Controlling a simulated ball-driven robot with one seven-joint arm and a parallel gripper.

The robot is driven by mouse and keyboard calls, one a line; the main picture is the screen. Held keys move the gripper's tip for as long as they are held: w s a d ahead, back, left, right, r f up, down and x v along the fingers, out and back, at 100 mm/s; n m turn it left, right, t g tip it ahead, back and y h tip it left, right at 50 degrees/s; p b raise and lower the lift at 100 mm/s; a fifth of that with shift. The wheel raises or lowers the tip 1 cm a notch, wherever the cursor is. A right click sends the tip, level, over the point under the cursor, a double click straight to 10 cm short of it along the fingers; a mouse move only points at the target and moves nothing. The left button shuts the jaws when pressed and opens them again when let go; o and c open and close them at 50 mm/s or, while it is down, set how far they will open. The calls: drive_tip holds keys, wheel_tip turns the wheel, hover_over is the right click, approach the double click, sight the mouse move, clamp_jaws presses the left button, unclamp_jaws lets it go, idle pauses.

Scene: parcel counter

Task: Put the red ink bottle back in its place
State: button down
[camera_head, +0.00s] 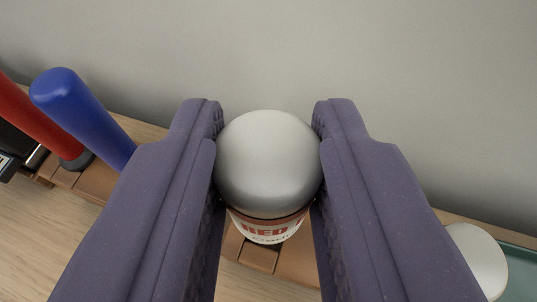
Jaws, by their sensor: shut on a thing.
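The red ink bottle (268,165) has a round pale grey cap and a white label with red lettering reading "RED". It is in the middle of the head camera view. My gripper (268,155) is shut on it, with one purple finger on each side of the cap. The lower part of the bottle is mostly hidden below the cap and between the fingers. A brown wooden rack (258,256) with slots shows beneath and behind the bottle. I cannot tell whether the bottle touches the rack.
A blue-handled stamp (75,110) and a red-handled stamp (35,120) stand at the left on the rack. Another round pale cap (478,258) is at the lower right, beside a green surface (520,262). A plain grey wall (270,50) rises behind.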

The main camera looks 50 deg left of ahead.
sight(268, 238)
drive_tip(key=shift+f+b, duration=1.2)
drive_tip(key=shift+f, duration=0.5)
drive_tip(key=c, duration=1)
unclamp_jaws()
drive_tip(key=shift+c, duration=0.2)
drive_tip(key=shift+p+v, duration=1.15)
drive_tip(key=shift+v, duration=1.5)
drive_tip(key=o, duration=0.6)
drive_tip(key=shift+c, duration=0.2)
